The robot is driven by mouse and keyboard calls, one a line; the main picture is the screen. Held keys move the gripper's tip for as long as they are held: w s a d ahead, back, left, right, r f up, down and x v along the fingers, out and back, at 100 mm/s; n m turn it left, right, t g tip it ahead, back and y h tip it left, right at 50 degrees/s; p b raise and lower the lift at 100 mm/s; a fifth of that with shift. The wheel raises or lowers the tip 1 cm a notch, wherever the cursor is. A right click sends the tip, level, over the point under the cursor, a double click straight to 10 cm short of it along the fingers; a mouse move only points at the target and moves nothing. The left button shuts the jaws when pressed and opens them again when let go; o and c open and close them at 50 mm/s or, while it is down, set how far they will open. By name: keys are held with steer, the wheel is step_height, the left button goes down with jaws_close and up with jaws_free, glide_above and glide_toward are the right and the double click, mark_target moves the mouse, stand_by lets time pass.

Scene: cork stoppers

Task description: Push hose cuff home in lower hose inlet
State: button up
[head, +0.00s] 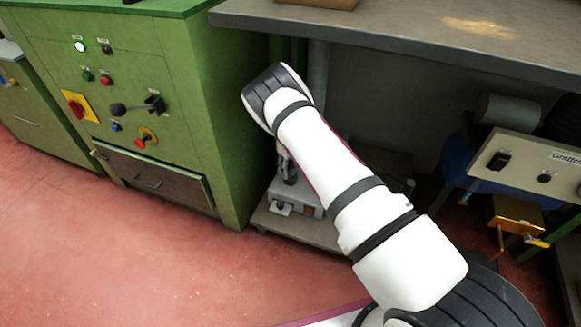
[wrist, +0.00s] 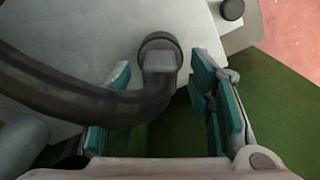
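In the wrist view a dark hose (wrist: 70,95) comes in from the left and bends up to a grey cuff (wrist: 160,62). The cuff is at a dark round ring (wrist: 158,40) on a pale grey housing (wrist: 90,30). I cannot tell how deep the cuff sits, or which inlet this is. My gripper (wrist: 163,80) is open. Its teal-padded fingers stand on either side of the cuff, with visible gaps. In the head view my arm hides the cuff and most of the gripper.
A grey box with a switch (head: 305,208) stands on a low shelf (head: 265,218) under the bench (head: 400,30). A green cabinet (head: 170,60) is close on the left. A control panel (head: 530,165) stands at the right. The red floor (head: 120,250) is open in front.

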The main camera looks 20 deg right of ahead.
step_height(320, 180, up, 8)
steer(key=shift+f, duration=0.25)
stand_by(0.7)
